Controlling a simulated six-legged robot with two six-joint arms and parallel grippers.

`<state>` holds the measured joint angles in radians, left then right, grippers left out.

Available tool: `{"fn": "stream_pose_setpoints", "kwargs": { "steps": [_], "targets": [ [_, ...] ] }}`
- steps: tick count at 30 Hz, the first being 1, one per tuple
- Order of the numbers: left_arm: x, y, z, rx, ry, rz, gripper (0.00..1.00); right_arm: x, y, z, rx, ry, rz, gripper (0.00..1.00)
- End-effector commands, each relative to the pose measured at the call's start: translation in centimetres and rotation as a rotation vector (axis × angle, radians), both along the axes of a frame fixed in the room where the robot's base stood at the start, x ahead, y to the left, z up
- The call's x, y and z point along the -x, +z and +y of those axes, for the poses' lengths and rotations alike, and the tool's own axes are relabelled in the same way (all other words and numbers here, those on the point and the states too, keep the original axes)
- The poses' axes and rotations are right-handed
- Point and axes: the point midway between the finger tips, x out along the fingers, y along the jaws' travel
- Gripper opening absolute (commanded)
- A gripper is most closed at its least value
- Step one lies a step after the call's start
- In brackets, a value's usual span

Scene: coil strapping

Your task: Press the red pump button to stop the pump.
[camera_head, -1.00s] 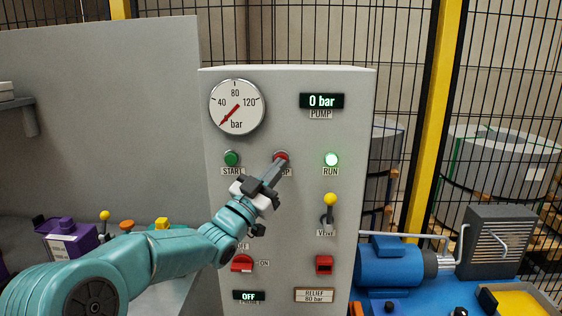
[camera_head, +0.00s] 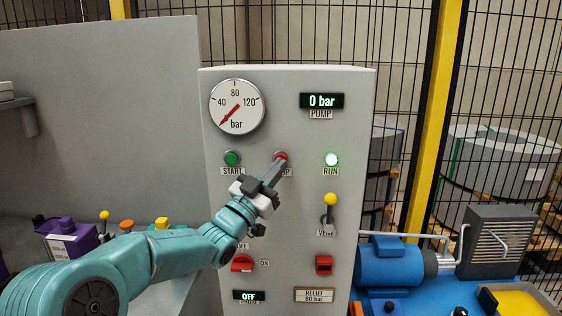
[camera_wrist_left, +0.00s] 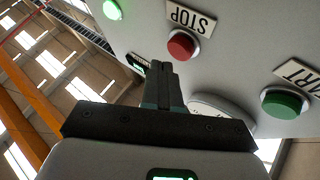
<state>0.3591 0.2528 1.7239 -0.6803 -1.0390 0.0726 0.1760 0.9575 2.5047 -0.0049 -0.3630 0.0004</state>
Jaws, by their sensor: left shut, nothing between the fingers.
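The red STOP button (camera_head: 281,156) sits on the grey control panel (camera_head: 290,220), between the green START button (camera_head: 231,158) and the lit green RUN lamp (camera_head: 331,160). My left gripper (camera_head: 277,168) is shut and empty, its fingertips at the lower edge of the red button in the head view. In the left wrist view the red button (camera_wrist_left: 181,46) shows just past the closed fingers (camera_wrist_left: 160,68). I cannot tell whether the tips touch it. The pump display (camera_head: 321,101) reads 0 bar. My right gripper is out of view.
A yellow-knobbed lever (camera_head: 330,201) stands out at the right of the panel, with a red switch (camera_head: 324,264) below. A red rotary switch (camera_head: 242,263) is below my left wrist. A blue motor (camera_head: 390,268) stands to the panel's right.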

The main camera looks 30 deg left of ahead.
Motion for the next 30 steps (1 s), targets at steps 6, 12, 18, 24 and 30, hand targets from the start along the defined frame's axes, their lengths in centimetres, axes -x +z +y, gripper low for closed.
{"fn": "stream_pose_setpoints", "kwargs": {
  "steps": [6,12,18,24,30],
  "targets": [
    [0.00,0.00,0.00,0.000,0.000,0.000,0.00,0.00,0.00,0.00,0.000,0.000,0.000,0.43],
    [-0.30,-0.12,0.18,-0.001,0.000,0.000,0.00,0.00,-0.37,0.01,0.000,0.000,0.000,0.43],
    [-0.72,0.01,0.45,-0.001,0.000,-0.001,0.00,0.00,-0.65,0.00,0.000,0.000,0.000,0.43],
    [-0.70,0.04,0.45,0.000,0.000,0.000,0.00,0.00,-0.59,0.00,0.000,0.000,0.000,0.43],
    [-0.79,0.00,0.49,0.000,0.000,0.000,0.00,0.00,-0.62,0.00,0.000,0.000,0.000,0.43]
  ]
}}
